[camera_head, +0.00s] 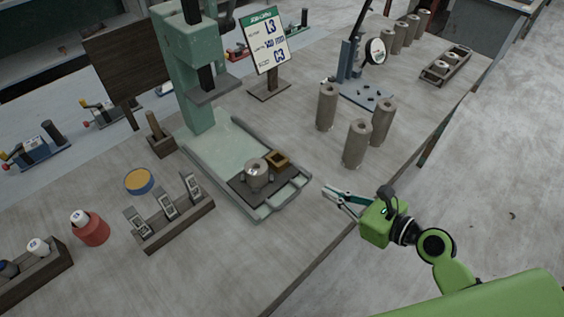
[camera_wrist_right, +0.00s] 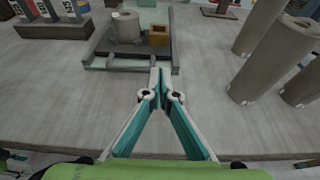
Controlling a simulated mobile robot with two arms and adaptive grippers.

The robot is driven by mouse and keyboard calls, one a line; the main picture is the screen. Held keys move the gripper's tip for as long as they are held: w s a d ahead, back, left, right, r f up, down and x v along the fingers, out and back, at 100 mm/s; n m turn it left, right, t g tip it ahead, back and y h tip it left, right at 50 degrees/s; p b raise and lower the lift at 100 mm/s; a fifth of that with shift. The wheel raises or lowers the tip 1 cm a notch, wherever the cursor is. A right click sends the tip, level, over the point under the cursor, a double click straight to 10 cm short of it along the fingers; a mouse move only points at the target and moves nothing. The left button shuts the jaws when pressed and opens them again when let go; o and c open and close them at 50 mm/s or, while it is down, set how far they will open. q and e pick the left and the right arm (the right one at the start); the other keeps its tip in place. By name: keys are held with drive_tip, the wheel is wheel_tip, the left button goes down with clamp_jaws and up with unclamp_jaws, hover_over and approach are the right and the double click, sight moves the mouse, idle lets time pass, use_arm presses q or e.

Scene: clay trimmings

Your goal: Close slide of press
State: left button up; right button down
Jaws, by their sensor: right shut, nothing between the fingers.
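The green press (camera_head: 187,62) stands on the bench with its base tray reaching toward the front edge. Its slide (camera_head: 236,192), a dark plate with a handle frame at the front, sits out from under the ram, at the front of the base. A grey metal cylinder (camera_head: 257,172) and a small brass-coloured square block (camera_head: 278,160) rest on the slide. My right gripper (camera_head: 325,193) is shut and empty, to the right of the slide's handle (camera_head: 296,187). In the wrist view its fingertips (camera_wrist_right: 160,72) point at the slide's front edge (camera_wrist_right: 135,67); contact cannot be told. My left gripper is out of view.
Several clay cylinders (camera_head: 357,144) stand to the right of the press. A rack with tags (camera_head: 178,222), a yellow-lidded tin (camera_head: 139,181) and a red bottle (camera_head: 91,229) are at the left. A sign (camera_head: 265,42) stands behind. The bench front near my right gripper is clear.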

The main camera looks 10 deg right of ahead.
sight(285, 167)
drive_tip(key=shift+w+a, duration=0.25)
drive_tip(key=shift+w, duration=0.05)
use_arm(q)
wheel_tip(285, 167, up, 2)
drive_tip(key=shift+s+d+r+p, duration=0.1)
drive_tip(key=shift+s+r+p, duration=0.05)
drive_tip(key=shift+p, duration=0.9)
use_arm(e)
drive_tip(key=x, duration=0.8)
drive_tip(key=r+x, duration=0.1)
drive_tip(key=x, duration=0.3)
drive_tip(key=shift+w+a, duration=0.15)
drive_tip(key=shift+w, duration=0.15)
